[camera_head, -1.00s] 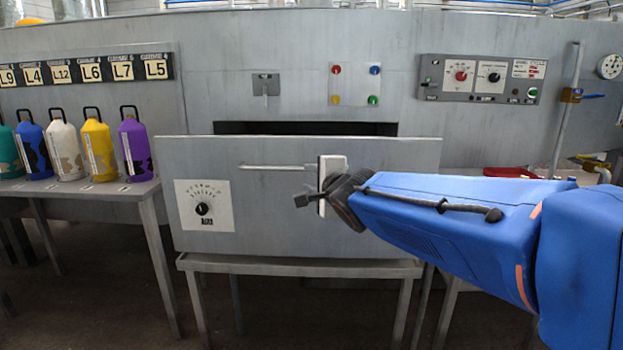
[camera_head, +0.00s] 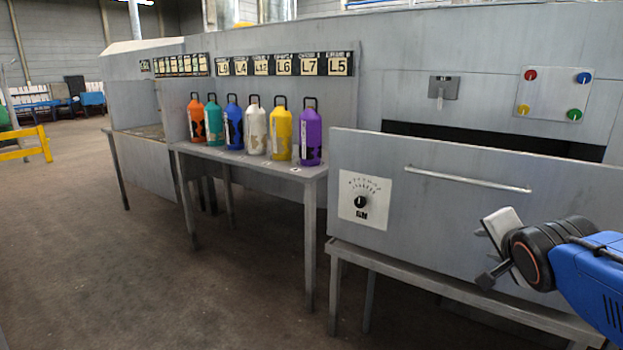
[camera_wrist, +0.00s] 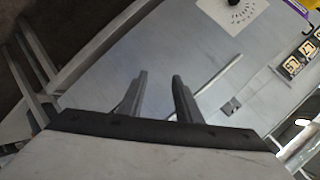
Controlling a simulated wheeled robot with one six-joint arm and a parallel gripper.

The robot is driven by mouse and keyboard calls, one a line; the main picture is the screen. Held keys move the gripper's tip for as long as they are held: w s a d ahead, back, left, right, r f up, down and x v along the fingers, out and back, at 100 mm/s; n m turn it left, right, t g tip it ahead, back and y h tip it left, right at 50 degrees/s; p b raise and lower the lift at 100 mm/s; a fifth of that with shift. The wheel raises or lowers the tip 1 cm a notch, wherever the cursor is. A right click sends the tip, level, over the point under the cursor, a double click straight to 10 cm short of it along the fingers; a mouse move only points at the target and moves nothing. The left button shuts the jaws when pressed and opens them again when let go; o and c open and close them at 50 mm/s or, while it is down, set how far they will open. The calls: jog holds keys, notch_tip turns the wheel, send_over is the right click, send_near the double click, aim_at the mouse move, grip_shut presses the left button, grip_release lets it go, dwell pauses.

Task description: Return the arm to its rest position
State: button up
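My gripper (camera_head: 484,256) shows at the lower right of the head view, at the end of my blue arm. It is in front of the grey drawer-like panel (camera_head: 430,205) with a long bar handle (camera_head: 468,179) and a dial (camera_head: 361,202). In the wrist view my gripper (camera_wrist: 158,82) has its two fingers apart with nothing between them. The panel surface (camera_wrist: 165,45) and the handle (camera_wrist: 217,75) lie beyond the fingers.
A table (camera_head: 300,172) at the left holds several coloured cylinders, including a purple one (camera_head: 311,138), under label plates (camera_head: 285,65). A control plate (camera_head: 553,94) with coloured buttons is on the wall. Open floor (camera_head: 110,260) lies at the left. A yellow rail (camera_head: 30,150) stands beyond.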

jog(key=s+a+f+n+g+y, duration=0.1)
jog(key=s+a+f+n+g, duration=0.2)
jog(key=s+f+n, duration=0.3)
jog(key=s+a+f+n+g+y, duration=0.2)
jog(key=s+a+f+n+g, duration=0.2)
jog(key=s, duration=0.7)
notch_tip(320, 180, down, 2)
jog(key=a+n, duration=0.2)
jog(key=n, duration=0.2)
jog(key=shift+s+a+f+n, duration=0.2)
jog(key=shift+s+f+n, duration=0.05)
jog(key=shift+s+n, duration=0.1)
jog(key=shift+d, duration=0.15)
